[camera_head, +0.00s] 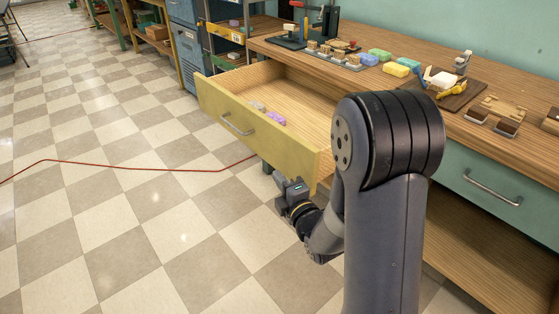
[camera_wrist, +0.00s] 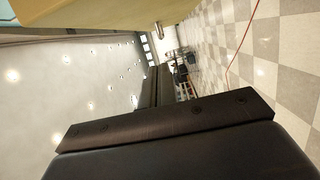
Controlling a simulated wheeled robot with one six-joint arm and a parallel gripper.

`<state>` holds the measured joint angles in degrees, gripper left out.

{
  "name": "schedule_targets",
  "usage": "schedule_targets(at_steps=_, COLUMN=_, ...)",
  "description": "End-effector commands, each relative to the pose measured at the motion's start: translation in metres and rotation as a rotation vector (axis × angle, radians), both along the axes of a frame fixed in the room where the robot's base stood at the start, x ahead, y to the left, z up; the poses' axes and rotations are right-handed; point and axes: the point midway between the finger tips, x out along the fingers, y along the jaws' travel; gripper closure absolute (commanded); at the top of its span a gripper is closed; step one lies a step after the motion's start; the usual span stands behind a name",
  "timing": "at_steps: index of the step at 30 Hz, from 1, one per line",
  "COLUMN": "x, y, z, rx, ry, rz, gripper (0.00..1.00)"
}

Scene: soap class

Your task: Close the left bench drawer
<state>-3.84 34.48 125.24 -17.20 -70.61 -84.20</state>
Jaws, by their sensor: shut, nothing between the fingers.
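The left bench drawer (camera_head: 285,140) has a yellow front and is pulled far out of the wooden bench. Its metal handle (camera_head: 236,125) is on the front's outer face. Inside lie a purple soap bar (camera_head: 274,118) and a pale one (camera_head: 258,106). My gripper (camera_head: 283,192) is shut and empty, low beside the right end of the drawer front; contact cannot be told. My arm hides the drawer's right rear part. In the wrist view, a yellow surface, likely the drawer front (camera_wrist: 90,14), runs along the top left, and my dark gripper (camera_wrist: 165,125) fills the bottom.
The bench top (camera_head: 420,95) holds several soap bars, boards and tools. A teal drawer (camera_head: 480,175) at the right is shut. A red cable (camera_head: 130,167) crosses the checkered floor, which is open to the left. A blue cabinet (camera_head: 188,50) and shelves stand behind.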

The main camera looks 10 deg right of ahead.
Motion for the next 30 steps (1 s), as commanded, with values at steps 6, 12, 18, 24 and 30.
schedule_targets(at_steps=6, x=0.042, y=0.016, z=0.000, rx=0.000, ry=-0.001, rz=0.002, gripper=1.00)
schedule_targets(at_steps=12, x=0.070, y=0.011, z=0.000, rx=0.001, ry=0.000, rz=-0.005, gripper=1.00)
schedule_targets(at_steps=18, x=0.081, y=-0.006, z=0.000, rx=0.001, ry=0.000, rz=-0.003, gripper=1.00)
schedule_targets(at_steps=24, x=0.084, y=-0.011, z=0.000, rx=0.001, ry=0.001, rz=-0.001, gripper=1.00)
schedule_targets(at_steps=30, x=0.084, y=-0.011, z=0.000, rx=0.001, ry=0.001, rz=-0.001, gripper=1.00)
